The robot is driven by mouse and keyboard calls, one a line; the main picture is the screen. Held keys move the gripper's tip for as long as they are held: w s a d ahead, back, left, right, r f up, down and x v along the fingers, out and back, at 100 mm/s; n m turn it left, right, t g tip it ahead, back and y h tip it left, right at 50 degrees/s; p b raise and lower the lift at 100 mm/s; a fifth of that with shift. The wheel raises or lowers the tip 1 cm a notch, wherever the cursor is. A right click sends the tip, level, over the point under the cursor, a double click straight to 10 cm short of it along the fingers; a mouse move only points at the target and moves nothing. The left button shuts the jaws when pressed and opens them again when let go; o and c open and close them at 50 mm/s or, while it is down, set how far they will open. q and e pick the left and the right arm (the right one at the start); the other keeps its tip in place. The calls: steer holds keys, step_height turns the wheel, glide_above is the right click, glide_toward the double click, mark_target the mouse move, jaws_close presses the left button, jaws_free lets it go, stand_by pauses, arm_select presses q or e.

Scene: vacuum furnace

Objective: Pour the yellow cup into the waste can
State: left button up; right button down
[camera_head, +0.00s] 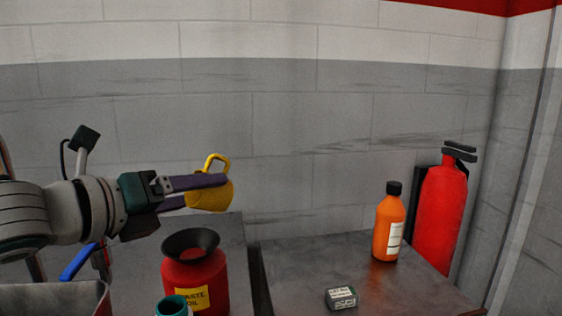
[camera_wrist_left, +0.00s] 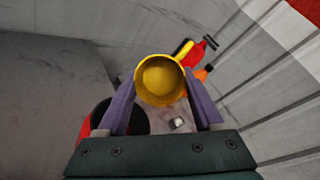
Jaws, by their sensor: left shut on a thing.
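The yellow cup (camera_head: 213,195) is held in the air by my left gripper (camera_head: 208,190), which is shut on its sides. Its handle points up and away in the head view. In the left wrist view the cup's round opening (camera_wrist_left: 160,81) faces the camera, between the two purple fingers. The red waste can (camera_head: 195,278) with a black funnel top (camera_head: 190,244) and a yellow label stands below and slightly left of the cup. The funnel partly shows in the left wrist view (camera_wrist_left: 131,119), behind the left finger. My right gripper is not seen.
An orange bottle (camera_head: 388,228) stands on the right of the grey table (camera_head: 300,262), near a red fire extinguisher (camera_head: 440,215). A small labelled box (camera_head: 341,298) lies at the front. A teal container (camera_head: 173,305) stands in front of the can. The wall is behind.

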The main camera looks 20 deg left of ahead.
arm_select(q)
steer(key=g+p, duration=0.2)
steer(key=p, duration=0.2)
steer(key=m+g+y+p, duration=0.1)
steer(key=g+p, duration=0.1)
steer(key=p, duration=0.2)
steer(key=shift+w+d+g+y+p, duration=0.2)
steer(key=shift+w+g+y+p, duration=0.1)
steer(key=shift+w+g+p, duration=0.1)
steer(key=g+p, duration=0.1)
steer(key=g+y+p, duration=0.1)
steer(key=g+p, duration=0.1)
steer(key=shift+w+d+f+m, duration=0.1)
steer(key=shift+w+f+m, duration=0.05)
steer(key=shift+f+m, duration=0.2)
steer(key=shift+f+g+y, duration=0.45)
steer(key=shift+g+y, duration=0.05)
steer(key=shift+g, duration=0.1)
steer(key=shift+d+f+g+y+b, duration=0.1)
steer(key=shift+f+g+y+b, duration=0.2)
steer(key=shift+g+b, duration=0.3)
steer(key=shift+r+m+g, duration=0.25)
steer(key=shift+g, duration=0.15)
step_height(320, 180, up, 4)
steer(key=p, duration=0.4)
steer(key=shift+r+p, duration=0.2)
steer(key=shift+p, duration=0.1)
